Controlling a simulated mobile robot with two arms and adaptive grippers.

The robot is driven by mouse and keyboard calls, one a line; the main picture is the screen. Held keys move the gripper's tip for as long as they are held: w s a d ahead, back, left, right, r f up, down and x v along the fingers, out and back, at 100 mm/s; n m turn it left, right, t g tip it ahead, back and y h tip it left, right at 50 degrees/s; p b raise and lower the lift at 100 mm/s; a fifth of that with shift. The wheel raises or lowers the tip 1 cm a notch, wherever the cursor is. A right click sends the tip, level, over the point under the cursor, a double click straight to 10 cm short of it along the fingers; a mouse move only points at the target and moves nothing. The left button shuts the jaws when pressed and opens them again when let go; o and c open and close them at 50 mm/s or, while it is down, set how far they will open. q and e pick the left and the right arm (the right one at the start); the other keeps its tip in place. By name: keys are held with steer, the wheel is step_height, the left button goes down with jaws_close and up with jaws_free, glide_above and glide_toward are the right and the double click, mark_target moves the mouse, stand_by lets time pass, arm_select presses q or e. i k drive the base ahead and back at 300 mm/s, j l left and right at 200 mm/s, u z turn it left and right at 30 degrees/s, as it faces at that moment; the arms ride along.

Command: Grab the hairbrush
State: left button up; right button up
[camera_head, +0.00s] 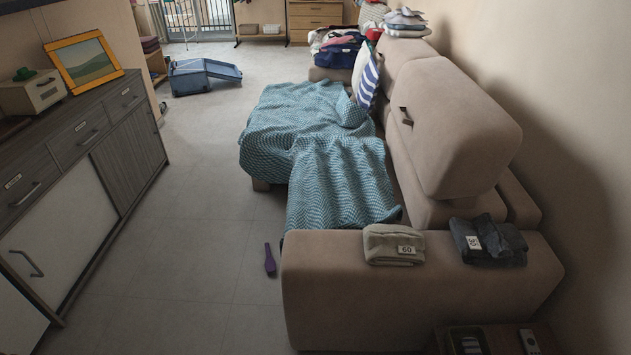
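A purple hairbrush (270,260) lies on the grey tiled floor, just left of the near end of the beige sofa. Its wide end points toward me and its thin handle points away. It looks small from here and its bristles cannot be made out. Neither of my grippers shows in the head view.
The beige sofa (420,292) bounds the floor on the right, with a teal blanket (335,180) over its seat. A grey cabinet (125,165) stands along the left. The floor (185,215) between is clear.

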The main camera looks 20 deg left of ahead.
mark_target(269, 264)
steer(key=u, duration=1.1)
steer(key=i+j+z, duration=0.15)
steer(key=z, duration=0.2)
steer(key=i+j+z, duration=0.15)
steer(key=z, duration=0.25)
steer(key=i+j+z, duration=0.1)
steer(key=j+z, duration=0.25)
